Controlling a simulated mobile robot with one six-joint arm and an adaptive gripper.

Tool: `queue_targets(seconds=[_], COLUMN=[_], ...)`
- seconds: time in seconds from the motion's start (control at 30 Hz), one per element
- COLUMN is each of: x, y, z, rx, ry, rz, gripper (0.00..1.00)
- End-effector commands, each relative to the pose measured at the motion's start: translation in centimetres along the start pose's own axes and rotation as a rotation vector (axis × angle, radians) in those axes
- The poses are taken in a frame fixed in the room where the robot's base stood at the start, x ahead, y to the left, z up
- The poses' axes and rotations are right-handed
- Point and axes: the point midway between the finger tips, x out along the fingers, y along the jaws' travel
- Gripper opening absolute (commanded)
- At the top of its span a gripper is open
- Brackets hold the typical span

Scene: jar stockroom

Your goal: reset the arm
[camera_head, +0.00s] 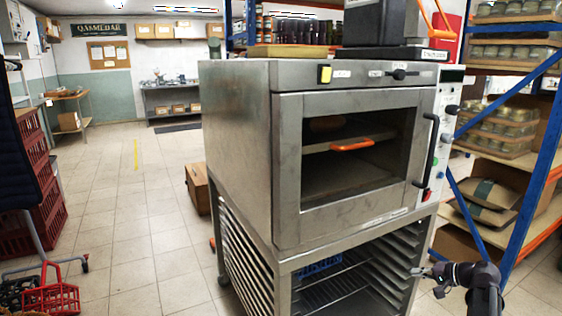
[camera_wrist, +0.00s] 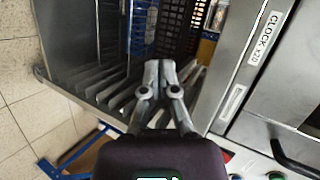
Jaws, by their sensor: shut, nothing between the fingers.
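My gripper (camera_head: 424,273) is at the lower right in the head view, at the end of my dark arm. It is beside the right front of the oven's lower rack. In the wrist view my gripper (camera_wrist: 160,66) points at the rack, with its fingers together and nothing between them. The steel oven (camera_head: 235,150) stands in the middle of the head view. Its glass door is closed, and an orange-handled thing (camera_head: 352,144) shows behind the glass.
Blue-framed shelves (camera_head: 546,130) with jars and sacks stand close on the right. Red crates (camera_head: 48,215) and a red basket (camera_head: 52,296) are at the left. A cardboard box (camera_head: 198,187) sits beside the oven. The tiled floor (camera_head: 130,220) at left centre is clear.

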Motion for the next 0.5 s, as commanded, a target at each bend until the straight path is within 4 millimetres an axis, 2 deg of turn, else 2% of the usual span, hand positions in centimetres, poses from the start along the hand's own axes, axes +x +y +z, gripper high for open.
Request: queue_targets(seconds=[0.03,0.2,0.5], x=[1.4,5.0,9.7], y=[-0.1,0.0,0.7], z=[1.6,5.7,12.8], rx=[-0.018,-0.079,-0.203], ry=[-0.029,-0.111,-0.242], rz=[0.035,0.162,0.386], gripper=[0.00,0.00,0.00])
